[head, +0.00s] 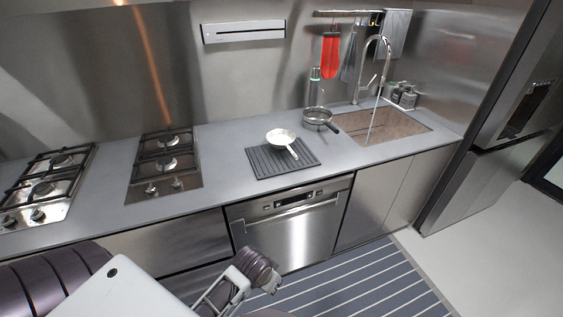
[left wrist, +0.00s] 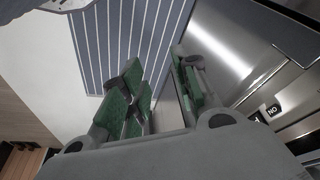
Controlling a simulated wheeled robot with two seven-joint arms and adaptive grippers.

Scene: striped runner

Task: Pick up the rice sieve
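A white, shallow round utensil (head: 281,136) with a light handle lies on the dark ribbed mat (head: 262,163) on the counter. A grey metal pan-like vessel (head: 318,117) with a handle stands behind it to the right, by the sink. I cannot tell for sure which is the rice sieve; the white one looks likelier. My left gripper (head: 238,290) is low in front of the counter, well away from both. In the left wrist view its green-padded fingers (left wrist: 158,92) are apart with nothing between them. My right gripper is not in view.
Two gas hobs (head: 162,165) are set in the counter (head: 220,150) at the left. A sink (head: 385,125) with a running tap is at the right. An oven (head: 290,230) is below the mat. A striped runner (head: 350,285) lies on the floor before the cabinets.

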